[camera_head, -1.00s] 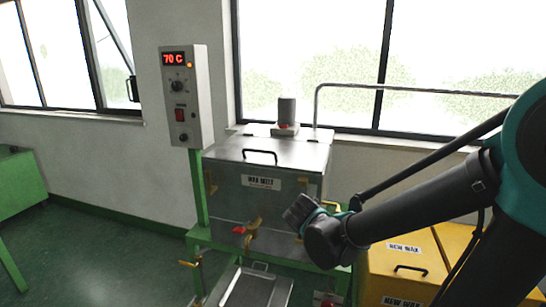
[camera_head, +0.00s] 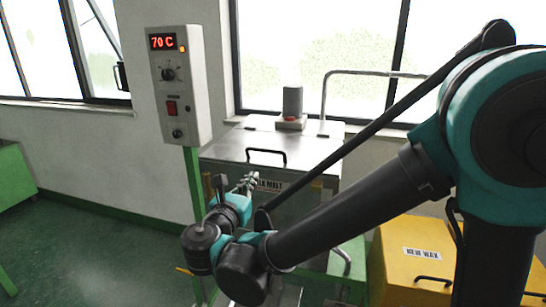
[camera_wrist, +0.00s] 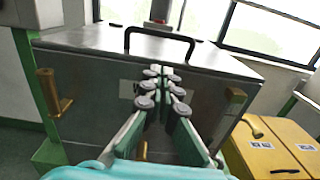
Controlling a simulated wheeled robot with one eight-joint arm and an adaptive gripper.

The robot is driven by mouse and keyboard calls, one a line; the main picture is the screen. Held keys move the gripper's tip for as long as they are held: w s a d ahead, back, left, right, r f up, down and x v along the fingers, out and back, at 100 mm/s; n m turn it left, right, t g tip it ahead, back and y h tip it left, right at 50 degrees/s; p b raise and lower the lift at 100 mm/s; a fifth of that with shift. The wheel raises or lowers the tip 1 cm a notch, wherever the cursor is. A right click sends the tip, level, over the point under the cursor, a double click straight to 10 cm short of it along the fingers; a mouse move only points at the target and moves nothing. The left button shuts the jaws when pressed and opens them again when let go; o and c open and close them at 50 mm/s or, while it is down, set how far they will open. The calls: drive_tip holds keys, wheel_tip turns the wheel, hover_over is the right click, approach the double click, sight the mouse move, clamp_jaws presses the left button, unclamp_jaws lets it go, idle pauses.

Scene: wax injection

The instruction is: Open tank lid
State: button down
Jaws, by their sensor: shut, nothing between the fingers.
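The wax melt tank has a flat metal lid (camera_head: 225,146) that lies closed, with a black handle (camera_head: 266,157) near its front edge. In the wrist view the lid handle (camera_wrist: 160,33) stands above and beyond my fingertips. My gripper (camera_head: 246,183) is in front of the tank's front face, below the lid edge, apart from the handle. In the wrist view my gripper (camera_wrist: 166,75) is shut and empty, its fingers side by side and pointing at the tank. My arm hides much of the tank front and its label in the head view.
A control box (camera_head: 180,85) showing 70 C stands on a green post left of the tank. A bent metal pipe (camera_head: 325,90) and a grey motor (camera_head: 292,102) are at the lid's back. Yellow new wax boxes (camera_head: 405,270) stand at the right. Brass latches (camera_wrist: 48,92) flank the tank front.

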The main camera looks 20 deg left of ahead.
sight(259, 160)
drive_tip(key=shift+n, duration=0.3)
drive_tip(key=w, duration=0.3)
drive_tip(key=w+a, duration=0.1)
drive_tip(key=w, duration=0.2)
drive_tip(key=w+a+r, duration=0.1)
drive_tip(key=w, duration=0.2)
drive_tip(key=shift+w, duration=0.15)
drive_tip(key=shift+r, duration=0.15)
